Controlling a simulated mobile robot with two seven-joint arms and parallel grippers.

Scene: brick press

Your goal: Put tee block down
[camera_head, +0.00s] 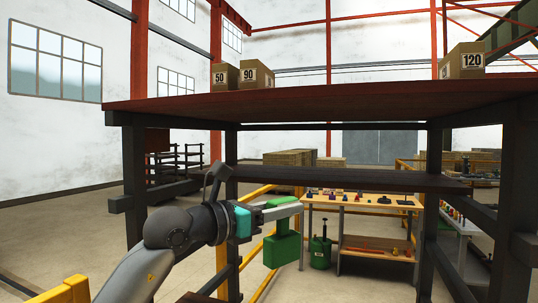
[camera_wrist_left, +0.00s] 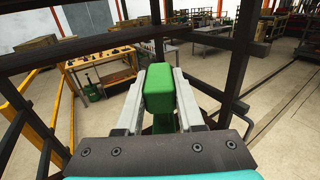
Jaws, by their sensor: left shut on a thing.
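The green tee block (camera_head: 283,247) hangs from my left gripper (camera_head: 285,207) in the head view, held in mid-air in front of the dark rack. In the left wrist view the green block (camera_wrist_left: 159,90) sits between the two pale fingers of my left gripper (camera_wrist_left: 158,95), which are shut on it. The block's wider part hangs below the fingers in the head view; its stem is mostly hidden by them. My right gripper is in neither view.
A tall dark rack with a red-brown top board (camera_head: 330,103) and a lower dark shelf (camera_head: 350,180) stands ahead. Boxes (camera_head: 257,75) sit on top. Behind it is a wooden workbench (camera_head: 362,203) with small items and a green canister (camera_head: 320,252). Yellow railings (camera_head: 80,290) stand at left.

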